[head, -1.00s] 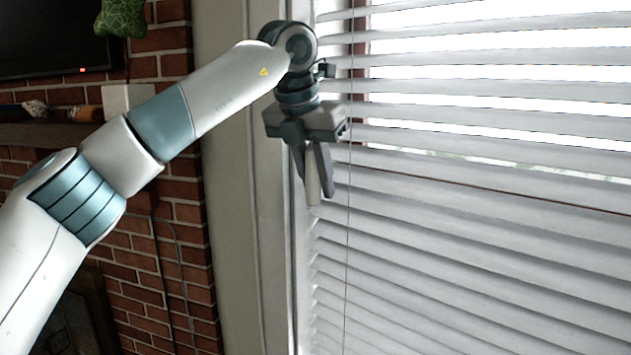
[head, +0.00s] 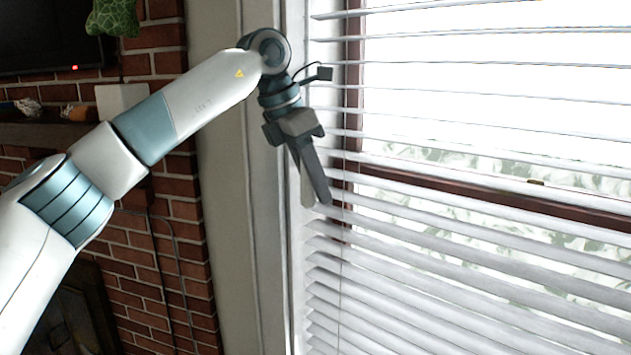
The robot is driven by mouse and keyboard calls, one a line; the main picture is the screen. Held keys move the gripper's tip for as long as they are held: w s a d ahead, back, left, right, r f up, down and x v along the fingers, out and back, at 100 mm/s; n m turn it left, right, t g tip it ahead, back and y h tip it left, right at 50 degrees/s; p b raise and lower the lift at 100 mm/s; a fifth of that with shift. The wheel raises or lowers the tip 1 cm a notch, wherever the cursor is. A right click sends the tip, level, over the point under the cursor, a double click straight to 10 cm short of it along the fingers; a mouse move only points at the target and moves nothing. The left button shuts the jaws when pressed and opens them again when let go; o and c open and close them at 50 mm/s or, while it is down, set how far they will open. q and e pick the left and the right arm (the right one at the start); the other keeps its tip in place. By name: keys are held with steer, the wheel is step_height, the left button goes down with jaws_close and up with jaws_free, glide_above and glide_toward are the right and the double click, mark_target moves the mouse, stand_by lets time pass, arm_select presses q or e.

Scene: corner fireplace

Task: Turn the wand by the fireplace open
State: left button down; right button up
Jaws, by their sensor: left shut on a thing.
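My left gripper (head: 316,190) points down at the left edge of the window blind (head: 450,262). It is shut on the wand (head: 308,192), a pale thin rod whose lower end shows between and just below the fingers. The upper part of the wand is hidden behind the gripper and wrist. The blind's slats are tilted open, and bright daylight and greenery show between them, most clearly in the upper part. My right gripper is not in view.
A pale window frame post (head: 232,200) stands left of the blind. A red brick fireplace wall (head: 165,250) with a mantel shelf (head: 60,133) and a dark screen (head: 45,35) is at the left. A thin cord (head: 342,270) hangs in front of the slats.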

arm_select(q)
steer(key=c, duration=1.6)
jaws_free()
steer(key=shift+o, duration=0.2)
steer(key=shift+r, duration=0.1)
steer(key=shift+a+r, duration=0.2)
steer(key=shift+r, duration=0.2)
steer(key=b+v, duration=0.2)
steer(key=v, duration=1.4)
steer(key=shift+r+b, duration=0.2)
steer(key=shift+b, duration=0.15)
steer(key=shift+s+a, duration=0.15)
